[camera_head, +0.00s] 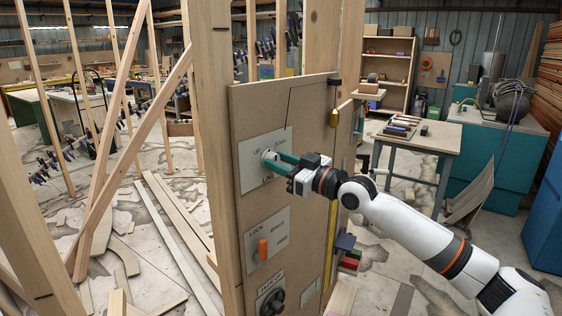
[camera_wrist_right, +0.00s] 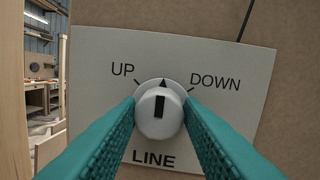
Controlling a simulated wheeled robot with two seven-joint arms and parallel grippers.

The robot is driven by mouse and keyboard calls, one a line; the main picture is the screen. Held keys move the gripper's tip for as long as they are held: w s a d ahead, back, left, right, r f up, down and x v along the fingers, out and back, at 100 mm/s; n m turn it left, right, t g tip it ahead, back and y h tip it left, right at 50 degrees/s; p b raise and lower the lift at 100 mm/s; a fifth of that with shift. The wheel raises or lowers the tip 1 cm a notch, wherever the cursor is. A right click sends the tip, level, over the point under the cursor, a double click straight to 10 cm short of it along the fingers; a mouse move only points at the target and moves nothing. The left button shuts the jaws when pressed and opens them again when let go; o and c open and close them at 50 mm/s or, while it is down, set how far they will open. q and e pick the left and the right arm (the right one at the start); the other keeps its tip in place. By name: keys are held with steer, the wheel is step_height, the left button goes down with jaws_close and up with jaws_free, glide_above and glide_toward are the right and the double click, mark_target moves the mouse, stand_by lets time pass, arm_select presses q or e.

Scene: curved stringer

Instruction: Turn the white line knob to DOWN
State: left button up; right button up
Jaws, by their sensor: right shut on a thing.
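The white line knob (camera_wrist_right: 158,118) sits on a pale plate (camera_wrist_right: 215,65) marked UP, DOWN and LINE. Its black pointer mark stands about upright, between UP and DOWN. My right gripper (camera_wrist_right: 160,116) has its green fingers on both sides of the knob and is shut on it. In the head view the knob (camera_head: 268,157) shows at the tips of my right gripper (camera_head: 276,160), on the upper part of the wooden panel (camera_head: 308,180). My left gripper is not in view.
Below on the same panel are a plate with an orange lock lever (camera_head: 263,250) and a black knob (camera_head: 272,302). A wooden post (camera_head: 210,130) stands close on the left. A workbench (camera_head: 420,134) stands behind at right.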

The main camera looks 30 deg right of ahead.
steer(key=m+p, duration=0.2)
steer(key=m, duration=0.3)
steer(key=shift+r+t+h+p, duration=0.15)
steer(key=shift+t+h+p, duration=0.2)
steer(key=shift+t+h, duration=0.05)
steer(key=m+p, duration=0.2)
steer(key=m, duration=0.2)
steer(key=shift+h+p, duration=0.3)
steer(key=shift+p, duration=0.05)
steer(key=shift+m+p, duration=0.85)
steer(key=shift+m, duration=0.35)
steer(key=shift+f, duration=0.2)
steer(key=o, duration=1)
steer(key=shift+c, duration=0.2)
